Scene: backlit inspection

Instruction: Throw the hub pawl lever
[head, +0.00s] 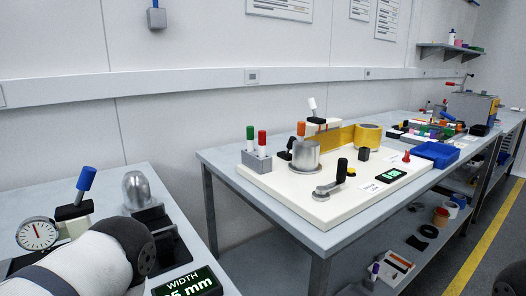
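A silver hub (305,156) stands on a cream board (270,184) on the middle table. Yellow tape (333,139) runs from it to a yellow roll (368,138). A short black lever (287,152) is close to the hub's left side. An orange-handled lever (301,129) stands upright by the hub, and a white-handled lever (312,104) rises from a block behind it. No readable label shows which one is the hub pawl lever. Neither gripper shows; part of my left arm is at the lower left.
A black-handled crank (335,181), a green display (391,174) and a red knob (406,156) are on the board. A blue tray (437,154) lies to the right. The left table holds a dial gauge (38,233) and a blue-handled lever (85,182). A floor gap separates the tables.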

